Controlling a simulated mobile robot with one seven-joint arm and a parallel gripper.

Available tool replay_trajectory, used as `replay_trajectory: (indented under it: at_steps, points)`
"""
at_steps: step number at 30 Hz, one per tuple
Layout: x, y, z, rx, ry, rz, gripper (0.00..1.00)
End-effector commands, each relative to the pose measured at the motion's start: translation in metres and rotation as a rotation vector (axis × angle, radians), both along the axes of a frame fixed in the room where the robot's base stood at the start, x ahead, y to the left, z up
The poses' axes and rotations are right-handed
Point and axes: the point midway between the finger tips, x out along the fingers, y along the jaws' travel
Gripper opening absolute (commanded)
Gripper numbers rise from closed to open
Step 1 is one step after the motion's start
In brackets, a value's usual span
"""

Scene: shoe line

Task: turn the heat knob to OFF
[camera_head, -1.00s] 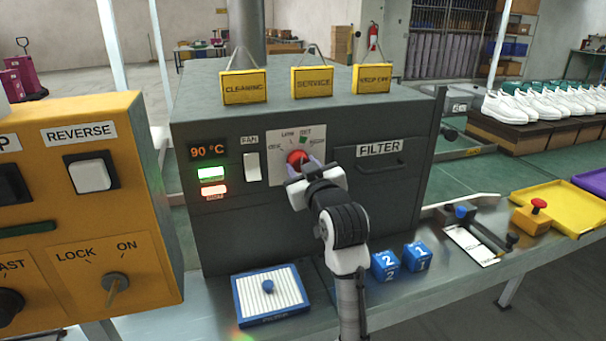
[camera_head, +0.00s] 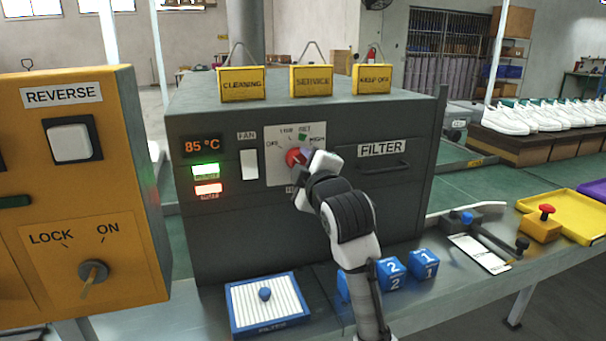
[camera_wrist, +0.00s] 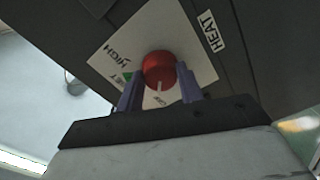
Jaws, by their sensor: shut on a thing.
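The red heat knob (camera_head: 294,157) sits on a white dial plate on the grey oven's front. It also shows in the wrist view (camera_wrist: 158,68), with the HEAT label beside it. My gripper (camera_wrist: 158,88) is shut on the knob, one blue-grey finger on each side. In the head view my gripper (camera_head: 305,158) covers the knob's right side. The knob's white pointer (camera_wrist: 160,87) points down in the wrist view, at a small word that looks like OFF. LOW is hidden there behind the left finger. HIGH and a green mark by SET lie left of the knob.
The temperature display (camera_head: 201,146) reads 85 °C. A white fan switch (camera_head: 249,165) is left of the dial, and the FILTER handle (camera_head: 383,168) is to its right. Blue numbered blocks (camera_head: 424,263) and a filter tray (camera_head: 268,304) lie below on the bench.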

Motion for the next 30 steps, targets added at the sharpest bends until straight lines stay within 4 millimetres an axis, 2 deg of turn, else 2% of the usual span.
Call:
replay_trajectory:
  at_steps: [12,30]
  points:
    - [-0.0002,0.0004,-0.0005,-0.205,-0.066,0.001,0.14]
    - [-0.0002,0.0004,0.0001,-0.240,-0.076,0.002,0.14]
